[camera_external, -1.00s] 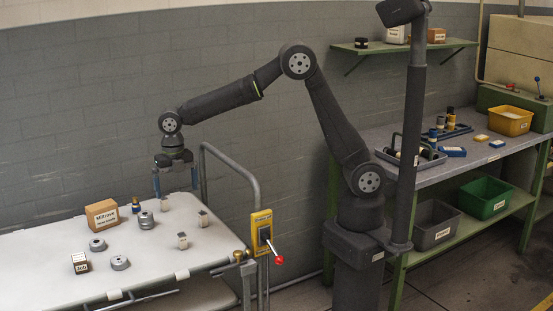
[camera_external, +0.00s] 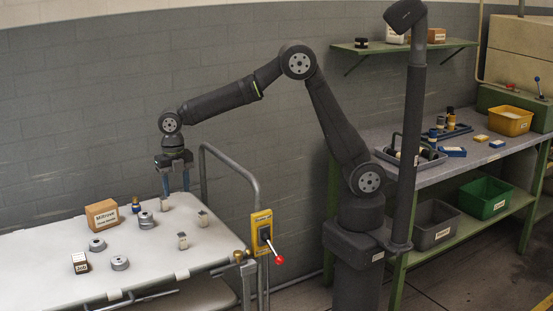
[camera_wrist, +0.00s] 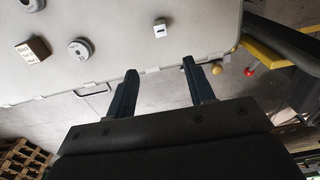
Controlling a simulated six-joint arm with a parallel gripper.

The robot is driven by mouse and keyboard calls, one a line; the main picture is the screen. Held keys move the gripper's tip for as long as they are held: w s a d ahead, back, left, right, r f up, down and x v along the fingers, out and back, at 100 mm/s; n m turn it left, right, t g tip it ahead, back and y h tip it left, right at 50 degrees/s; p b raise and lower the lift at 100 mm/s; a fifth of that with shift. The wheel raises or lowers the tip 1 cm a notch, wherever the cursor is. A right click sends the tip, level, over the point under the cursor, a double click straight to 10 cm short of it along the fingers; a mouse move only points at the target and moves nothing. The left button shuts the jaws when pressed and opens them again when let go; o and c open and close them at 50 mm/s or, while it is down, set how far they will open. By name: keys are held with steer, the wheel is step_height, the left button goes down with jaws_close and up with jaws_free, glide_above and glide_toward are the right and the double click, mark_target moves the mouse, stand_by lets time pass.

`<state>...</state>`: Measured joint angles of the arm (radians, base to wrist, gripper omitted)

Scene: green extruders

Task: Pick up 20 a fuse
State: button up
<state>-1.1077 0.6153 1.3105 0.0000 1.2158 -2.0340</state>
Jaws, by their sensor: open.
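No fuse can be told for certain, as the small labels cannot be read. A small block with a dark top and a pale printed side (camera_external: 80,263) stands at the table's front left; it shows at the left of the wrist view (camera_wrist: 33,50). Small pale metal-and-white blocks stand at the right: one at the back (camera_external: 164,204), one near the right edge (camera_external: 203,219) and one in front (camera_external: 183,241), also in the wrist view (camera_wrist: 160,28). My gripper (camera_external: 176,190) is open and empty above the table's back; its fingers (camera_wrist: 158,83) show apart in the wrist view.

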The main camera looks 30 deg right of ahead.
mark_target(180, 239)
steer(key=d+f+m+y, duration=0.35)
steer(key=d+m, duration=0.25)
steer(key=m, duration=1.2)
steer(key=shift+y, duration=0.45)
steer(key=x, duration=1.1)
steer(key=shift+s, duration=0.2)
steer(key=shift+x, duration=2.9)
steer(key=shift+w+a, duration=0.15)
steer(key=shift+w, duration=0.05)
jaws_close()
